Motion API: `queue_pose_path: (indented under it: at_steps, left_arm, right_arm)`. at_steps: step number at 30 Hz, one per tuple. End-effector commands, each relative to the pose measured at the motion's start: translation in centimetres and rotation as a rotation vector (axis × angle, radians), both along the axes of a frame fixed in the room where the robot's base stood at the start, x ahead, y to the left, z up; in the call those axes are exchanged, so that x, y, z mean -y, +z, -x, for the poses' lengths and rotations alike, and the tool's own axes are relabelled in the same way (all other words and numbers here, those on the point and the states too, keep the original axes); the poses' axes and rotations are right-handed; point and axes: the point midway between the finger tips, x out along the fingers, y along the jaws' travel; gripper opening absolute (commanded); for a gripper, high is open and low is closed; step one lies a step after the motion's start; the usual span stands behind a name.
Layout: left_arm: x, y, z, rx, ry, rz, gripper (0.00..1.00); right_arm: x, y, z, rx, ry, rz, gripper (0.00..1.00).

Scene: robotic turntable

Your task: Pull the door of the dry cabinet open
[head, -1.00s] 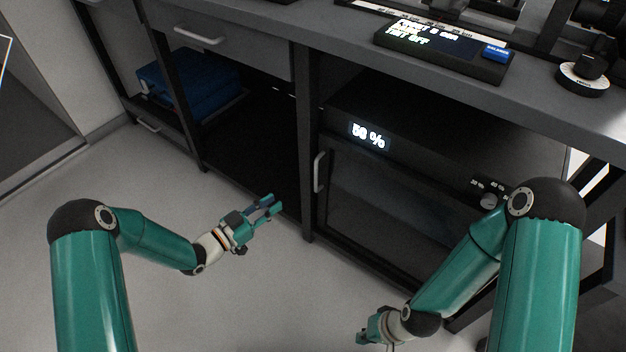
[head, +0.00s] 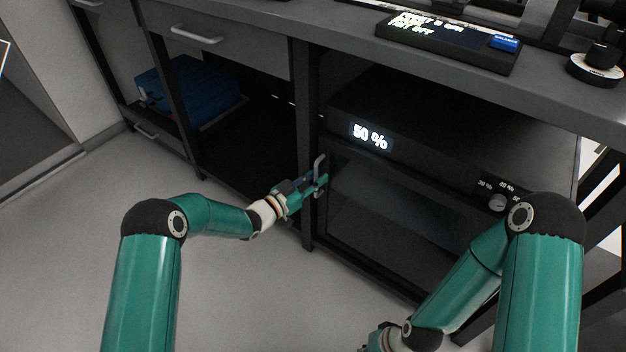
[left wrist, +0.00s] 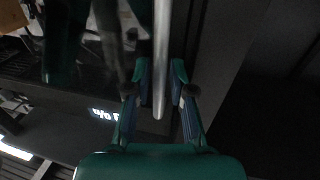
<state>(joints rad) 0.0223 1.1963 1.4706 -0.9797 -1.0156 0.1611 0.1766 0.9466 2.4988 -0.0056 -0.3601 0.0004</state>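The dry cabinet (head: 440,135) is a dark box under the workbench with a lit 50 % display and a dark glass door (head: 375,215). Its upright metal handle (head: 319,164) is at the door's left edge. My left gripper (head: 321,184) is at the handle. In the left wrist view the handle (left wrist: 161,60) runs between the two fingers of my left gripper (left wrist: 160,80), with gaps beside it, so the fingers are open around it. My right gripper (head: 375,340) is low at the bottom edge, partly cut off; its fingers cannot be made out.
A bench post (head: 308,130) stands just left of the door. A blue case (head: 190,90) lies on the shelf farther left. A knob (head: 497,203) is on the cabinet's right front. The floor (head: 60,240) in front is clear.

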Motion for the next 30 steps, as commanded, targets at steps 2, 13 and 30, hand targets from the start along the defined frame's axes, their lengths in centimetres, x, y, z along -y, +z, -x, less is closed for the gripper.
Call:
queue_pose_path:
  at_steps: [2, 13, 30]
  left_arm:
    - [0.1, 0.0, -0.1, 0.000, 0.000, 0.000, 0.23]
    - [0.0, 0.0, -0.1, 0.000, 0.001, 0.000, 0.00]
    - [-0.1, 0.0, 0.2, -0.002, 0.019, 0.001, 0.00]
  right_arm:
    - [0.0, 0.0, 0.0, 0.000, 0.000, 0.000, 0.00]
    - [0.0, 0.0, 0.0, 0.000, 0.000, 0.000, 0.00]
    - [0.0, 0.1, 0.0, 0.000, 0.000, 0.000, 0.00]
